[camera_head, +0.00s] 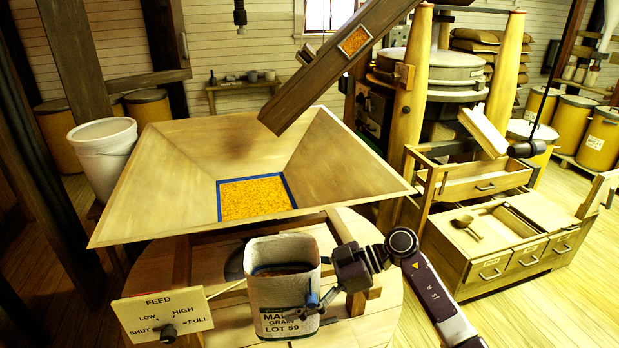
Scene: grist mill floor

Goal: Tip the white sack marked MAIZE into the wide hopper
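The white sack (270,300) stands upright and open-topped in front of the hopper, with dark contents low inside its mouth. Its label is partly covered; "GRAIN LOT 59" reads under a word starting "MA". My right gripper (314,299) comes in from the right, its fingers against the sack's right front side and seemingly closed on it. I cannot tell whether the sack's base rests on the round wooden top below. The wide wooden hopper (165,185) is behind the sack, with yellow grain (254,198) in its blue-edged bottom opening. My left gripper is not in view.
A sloping wooden chute (335,65) hangs over the hopper's back. The FEED board (162,312) with its knob is at the front left. A white bucket (104,160) stands left of the hopper. A drawer cabinet (500,245) with a scoop (467,227) is at the right.

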